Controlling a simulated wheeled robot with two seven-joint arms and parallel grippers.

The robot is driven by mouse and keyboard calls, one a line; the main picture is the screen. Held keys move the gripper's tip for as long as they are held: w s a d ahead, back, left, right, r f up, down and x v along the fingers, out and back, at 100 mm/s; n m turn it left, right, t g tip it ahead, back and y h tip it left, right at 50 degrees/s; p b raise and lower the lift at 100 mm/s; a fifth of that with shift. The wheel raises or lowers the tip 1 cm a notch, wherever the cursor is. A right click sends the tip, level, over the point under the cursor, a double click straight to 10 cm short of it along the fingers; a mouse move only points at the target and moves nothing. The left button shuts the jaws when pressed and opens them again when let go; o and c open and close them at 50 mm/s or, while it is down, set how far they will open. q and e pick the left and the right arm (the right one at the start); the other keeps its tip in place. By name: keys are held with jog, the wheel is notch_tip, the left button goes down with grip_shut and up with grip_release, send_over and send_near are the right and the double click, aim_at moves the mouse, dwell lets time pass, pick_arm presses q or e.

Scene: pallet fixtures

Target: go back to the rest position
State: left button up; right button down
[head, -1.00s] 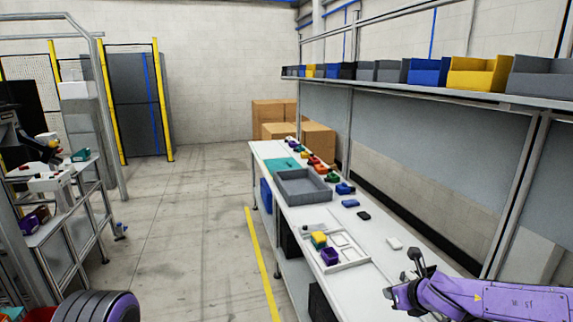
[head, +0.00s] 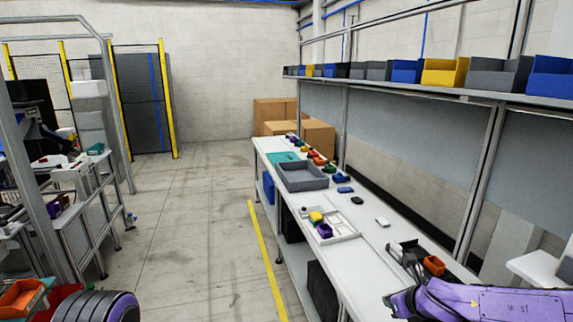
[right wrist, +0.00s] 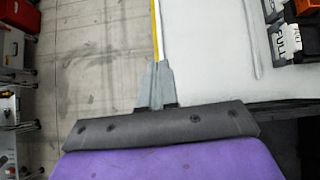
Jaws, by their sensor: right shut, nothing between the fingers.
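My left gripper is not in view.
A white fixture tray (head: 347,233) holds a yellow and a purple piece, with a grey tray (head: 302,177) behind it. A shelf (head: 400,82) of bins runs above. Open floor (head: 190,230) lies left of the bench.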

jog(key=s+a+f+n+g+h, duration=0.1)
jog(key=s+f+n+g+h, duration=0.3)
jog(key=s+f+n, duration=1.05)
jog(key=s+d+f+n+h, duration=0.1)
jog(key=s+f+n, duration=0.2)
jog(key=s, duration=0.4)
jog(key=s+d+f+n+g, duration=0.1)
jog(key=s+d+f+n, duration=0.15)
jog(key=s, duration=0.45)
jog(key=s+d+f+n+h, duration=0.1)
jog(key=s+f+n, duration=0.25)
jog(key=s, duration=0.45)
pick_arm(q)
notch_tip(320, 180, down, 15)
jog(key=b, duration=1.4)
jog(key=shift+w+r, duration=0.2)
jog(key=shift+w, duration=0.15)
pick_arm(e)
notch_tip(320, 180, down, 14)
jog(key=n, duration=0.2)
jog(key=shift+s, duration=0.4)
jog(key=shift+a+r, duration=0.1)
